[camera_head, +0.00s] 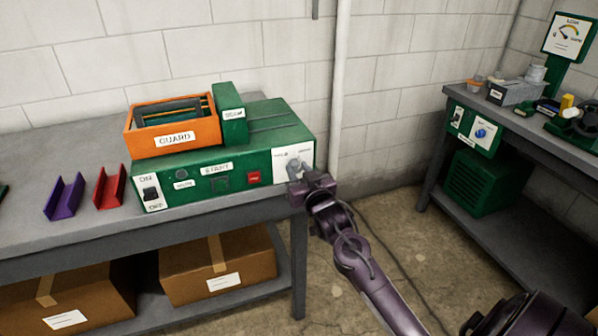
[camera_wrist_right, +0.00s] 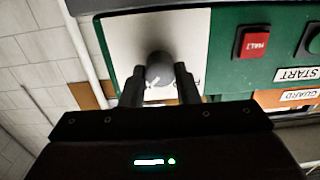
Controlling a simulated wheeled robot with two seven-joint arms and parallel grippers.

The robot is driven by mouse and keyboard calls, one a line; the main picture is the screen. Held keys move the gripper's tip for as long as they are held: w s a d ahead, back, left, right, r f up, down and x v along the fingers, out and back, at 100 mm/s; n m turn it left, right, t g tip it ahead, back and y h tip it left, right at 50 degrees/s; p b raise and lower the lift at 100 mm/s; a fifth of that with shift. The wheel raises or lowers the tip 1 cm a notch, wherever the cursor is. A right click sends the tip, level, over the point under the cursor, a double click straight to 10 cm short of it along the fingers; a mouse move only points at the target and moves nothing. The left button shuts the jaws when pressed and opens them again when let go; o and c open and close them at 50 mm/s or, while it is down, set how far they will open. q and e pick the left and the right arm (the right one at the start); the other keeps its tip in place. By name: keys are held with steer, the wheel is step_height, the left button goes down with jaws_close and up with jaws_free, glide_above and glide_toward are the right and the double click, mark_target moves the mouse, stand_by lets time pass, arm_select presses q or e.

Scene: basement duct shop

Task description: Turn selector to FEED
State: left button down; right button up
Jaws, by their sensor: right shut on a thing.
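The selector is a round grey knob (camera_wrist_right: 158,68) on a white plate (camera_head: 281,163) at the right end of the green machine's (camera_head: 225,190) front panel. My right gripper (camera_head: 297,171) is at the knob in the head view. In the right wrist view its two fingers (camera_wrist_right: 160,88) stand on either side of the knob and are shut on it. A white mark shows on the knob's lower part. The plate's lettering is mostly hidden or too small to read. My left gripper is not in view.
The red HALT button (camera_wrist_right: 254,42) and the START button (camera_wrist_right: 312,40) sit beside the plate. An orange guard box (camera_head: 172,139) tops the machine. Purple (camera_head: 64,197) and red channels (camera_head: 109,187) lie on the grey bench at left. Another bench (camera_head: 480,110) stands at right.

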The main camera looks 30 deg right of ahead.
steer(key=shift+n, duration=0.3)
steer(key=n+p, duration=0.2)
steer(key=shift+r+n, duration=0.15)
steer(key=shift+n, duration=0.25)
steer(key=n+p, duration=0.1)
steer(key=n, duration=0.3)
steer(key=shift+n+p, duration=0.3)
steer(key=shift+p, duration=0.05)
steer(key=n+p, duration=0.2)
steer(key=n, duration=0.3)
steer(key=shift+a, duration=0.1)
steer(key=n+p, duration=0.1)
steer(key=n, duration=0.3)
steer(key=shift+f+n, duration=0.2)
steer(key=shift+n, duration=0.2)
steer(key=o, duration=1)
steer(key=shift+w, duration=0.1)
